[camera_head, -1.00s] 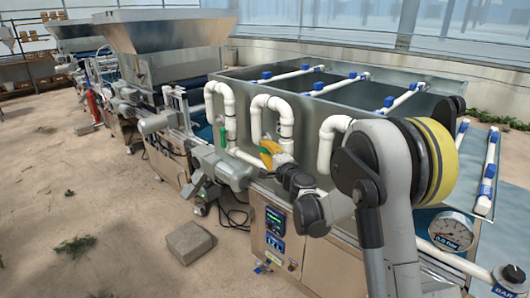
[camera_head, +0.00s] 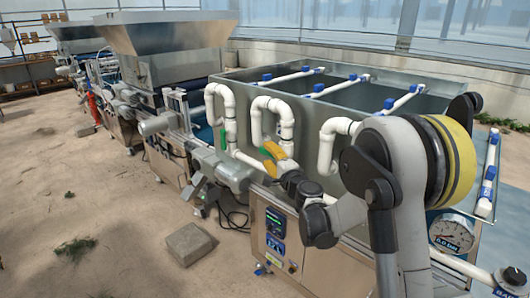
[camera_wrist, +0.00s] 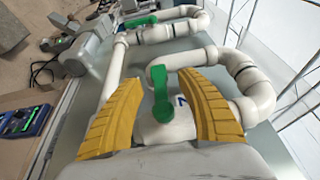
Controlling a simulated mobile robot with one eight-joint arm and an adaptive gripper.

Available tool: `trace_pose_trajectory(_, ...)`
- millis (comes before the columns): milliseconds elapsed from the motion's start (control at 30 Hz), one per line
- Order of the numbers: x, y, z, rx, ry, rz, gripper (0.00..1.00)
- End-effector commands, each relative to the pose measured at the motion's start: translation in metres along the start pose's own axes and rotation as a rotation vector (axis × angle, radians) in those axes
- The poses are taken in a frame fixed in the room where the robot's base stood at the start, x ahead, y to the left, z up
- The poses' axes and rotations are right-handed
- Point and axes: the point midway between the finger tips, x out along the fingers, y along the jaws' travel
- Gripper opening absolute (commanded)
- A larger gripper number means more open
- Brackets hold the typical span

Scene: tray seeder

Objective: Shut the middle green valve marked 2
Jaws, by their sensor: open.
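The middle valve's green handle (camera_wrist: 161,94) stands between the two yellow fingers of my gripper (camera_wrist: 162,108) in the wrist view. The handle lies lengthwise along the fingers, above its white valve body; a blue mark, partly hidden and seemingly a 2, shows beside it. The fingers are open, with a gap on each side of the handle. In the head view, my gripper (camera_head: 274,158) is at the middle white pipe loop, and only a little green shows by its fingers. A second green valve handle (camera_wrist: 138,21) lies farther off in the wrist view.
White pipe loops (camera_head: 283,110) rise along the metal tank's side (camera_head: 300,165). A control box (camera_head: 276,230) sits below the valves. A pressure gauge (camera_head: 450,233) is at the right. A grey block (camera_head: 188,243) lies on the floor.

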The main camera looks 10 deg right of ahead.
Motion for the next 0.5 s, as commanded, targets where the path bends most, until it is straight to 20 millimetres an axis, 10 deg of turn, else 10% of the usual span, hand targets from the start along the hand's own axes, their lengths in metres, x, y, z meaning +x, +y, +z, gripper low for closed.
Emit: trace_pose_trajectory(500, -0.088, 0.000, 0.000, 0.000, -0.001, 0.000, 0.45)
